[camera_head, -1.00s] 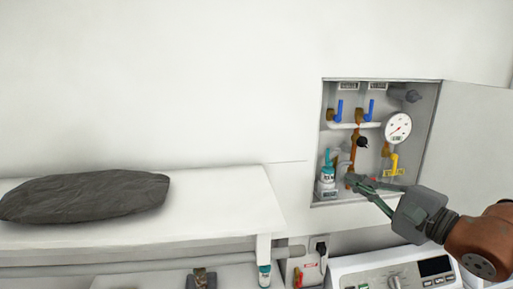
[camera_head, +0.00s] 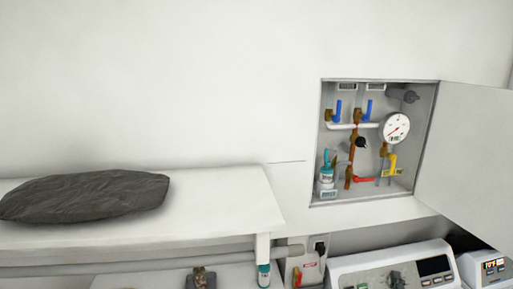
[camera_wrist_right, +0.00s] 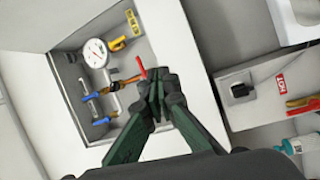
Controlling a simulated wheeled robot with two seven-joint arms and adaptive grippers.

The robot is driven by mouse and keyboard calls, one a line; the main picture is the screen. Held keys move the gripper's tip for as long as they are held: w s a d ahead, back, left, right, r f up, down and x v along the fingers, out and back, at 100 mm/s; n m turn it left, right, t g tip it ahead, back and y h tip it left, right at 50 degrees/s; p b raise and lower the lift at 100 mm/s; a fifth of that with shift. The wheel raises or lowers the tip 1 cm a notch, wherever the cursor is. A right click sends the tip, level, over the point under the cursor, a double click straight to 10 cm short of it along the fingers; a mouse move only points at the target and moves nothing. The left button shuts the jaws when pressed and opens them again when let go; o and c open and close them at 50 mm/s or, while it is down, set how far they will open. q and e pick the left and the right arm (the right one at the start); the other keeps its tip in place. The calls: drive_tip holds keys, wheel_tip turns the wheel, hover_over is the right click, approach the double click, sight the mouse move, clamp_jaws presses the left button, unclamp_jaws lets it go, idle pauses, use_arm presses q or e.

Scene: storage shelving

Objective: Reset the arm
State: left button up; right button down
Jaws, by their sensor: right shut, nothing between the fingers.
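My right gripper (camera_wrist_right: 160,88) shows in the right wrist view with its dark green fingers together and nothing between them. It appears in front of the lower edge of the open wall cabinet (camera_wrist_right: 75,22), and I cannot tell the exact gap. In the head view the cabinet (camera_head: 330,200) is at the right, and no arm or gripper of mine shows there. My left gripper is in neither current view.
The cabinet holds a round gauge (camera_head: 396,128), blue-handled valves, a red handle (camera_head: 364,180) and a teal-capped bottle (camera_head: 327,172). Its door (camera_head: 465,150) stands open to the right. A dark bag (camera_head: 85,195) lies on the white shelf (camera_head: 225,215). A control panel (camera_head: 400,268) stands below.

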drive_tip(key=s+d+f+m+g, duration=0.2)
drive_tip(key=s+f+m+g, duration=0.25)
drive_tip(key=f, duration=0.75)
drive_tip(key=s+d+f+m+g, duration=0.1)
drive_tip(key=s+f+m+g, duration=0.4)
drive_tip(key=f, duration=0.6)
drive_tip(key=s+a+f+g, duration=0.1)
drive_tip(key=s+f, duration=0.2)
drive_tip(key=s+f+m, duration=0.1)
drive_tip(key=s+f, duration=0.3)
drive_tip(key=s+a+f+g+y, duration=0.1)
drive_tip(key=s+f, duration=0.2)
drive_tip(key=f, duration=0.1)
drive_tip(key=shift+s+a+m+g, duration=0.25)
drive_tip(key=shift+s+a+g, duration=0.05)
drive_tip(key=shift+a+g, duration=0.05)
drive_tip(key=s+a+f+m+g+y, duration=0.2)
drive_tip(key=s+a+f+g, duration=0.35)
drive_tip(key=s, duration=0.55)
wheel_tip(320, 180, down, 36)
drive_tip(key=a+b, duration=0.1)
drive_tip(key=b, duration=0.5)
drive_tip(key=s+f+n+y+b, duration=0.1)
drive_tip(key=s+f+b, duration=0.5)
drive_tip(key=s+f, duration=1.4)
wheel_tip(320, 180, down, 5)
drive_tip(key=shift+s+r+g, duration=0.2)
drive_tip(key=shift+s+g, duration=0.15)
